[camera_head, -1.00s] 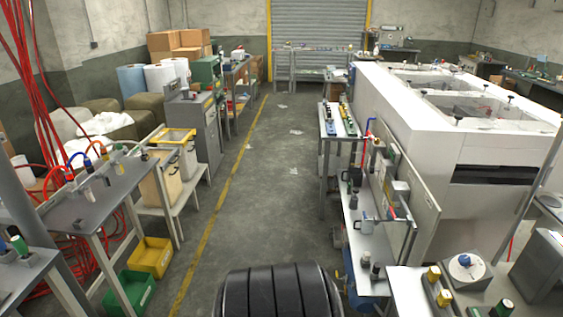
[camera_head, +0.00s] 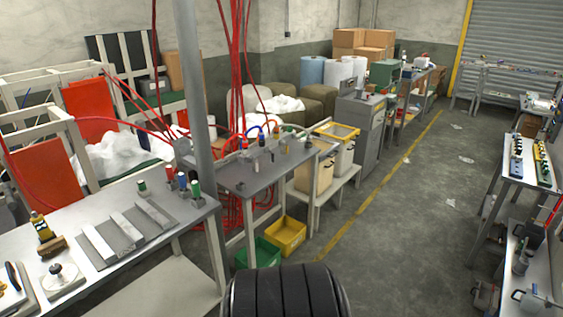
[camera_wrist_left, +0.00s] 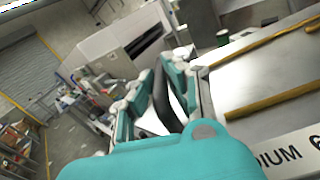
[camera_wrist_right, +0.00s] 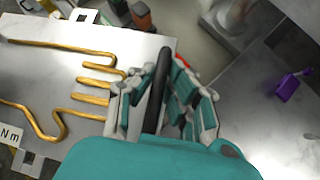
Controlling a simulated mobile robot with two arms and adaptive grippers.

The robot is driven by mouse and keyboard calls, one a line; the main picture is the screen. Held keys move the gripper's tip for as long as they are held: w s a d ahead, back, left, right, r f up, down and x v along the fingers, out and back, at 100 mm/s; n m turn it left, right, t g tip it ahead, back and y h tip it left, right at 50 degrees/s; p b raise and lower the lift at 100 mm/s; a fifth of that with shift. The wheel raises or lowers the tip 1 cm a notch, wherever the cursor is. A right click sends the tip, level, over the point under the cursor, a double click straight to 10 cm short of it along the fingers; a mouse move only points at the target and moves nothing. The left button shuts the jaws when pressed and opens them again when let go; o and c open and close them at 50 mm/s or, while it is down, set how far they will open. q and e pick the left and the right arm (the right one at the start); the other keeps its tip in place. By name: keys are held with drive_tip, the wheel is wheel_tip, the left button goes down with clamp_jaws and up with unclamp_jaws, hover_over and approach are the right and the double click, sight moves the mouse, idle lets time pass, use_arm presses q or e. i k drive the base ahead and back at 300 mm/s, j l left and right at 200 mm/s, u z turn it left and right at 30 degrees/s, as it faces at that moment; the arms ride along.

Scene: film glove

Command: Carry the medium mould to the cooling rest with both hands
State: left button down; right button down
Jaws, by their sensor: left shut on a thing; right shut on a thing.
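The medium mould shows only in the wrist views. It is a flat pale metal plate with gold-brown tubing on top and a label partly reading "DIUM 6" in the left wrist view (camera_wrist_left: 285,80). In the right wrist view the plate (camera_wrist_right: 60,75) carries several looped tubes. My left gripper (camera_wrist_left: 165,95), teal and grey, is shut on a black handle at the mould's side. My right gripper (camera_wrist_right: 160,95) is shut on the other black handle. Neither gripper shows in the head view. I cannot tell for certain which item is the cooling rest.
A grey bench (camera_head: 190,222) at the left bears a dark plate with raised metal bars (camera_head: 135,228) and several small bottles. A grey post (camera_head: 200,130) rises beside it. Green (camera_head: 258,252) and yellow (camera_head: 286,235) bins sit on the floor.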

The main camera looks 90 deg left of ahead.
sight(126, 224)
drive_tip(key=u, duration=3.65)
drive_tip(key=i+l+u, duration=0.1)
drive_tip(key=u, duration=0.95)
drive_tip(key=i+l, duration=0.25)
drive_tip(key=l, duration=0.15)
drive_tip(key=i+l, duration=0.2)
drive_tip(key=l, duration=0.2)
drive_tip(key=i+l, duration=0.25)
drive_tip(key=l, duration=0.15)
drive_tip(key=i+l, duration=0.45)
drive_tip(key=l, duration=0.3)
drive_tip(key=u, duration=0.05)
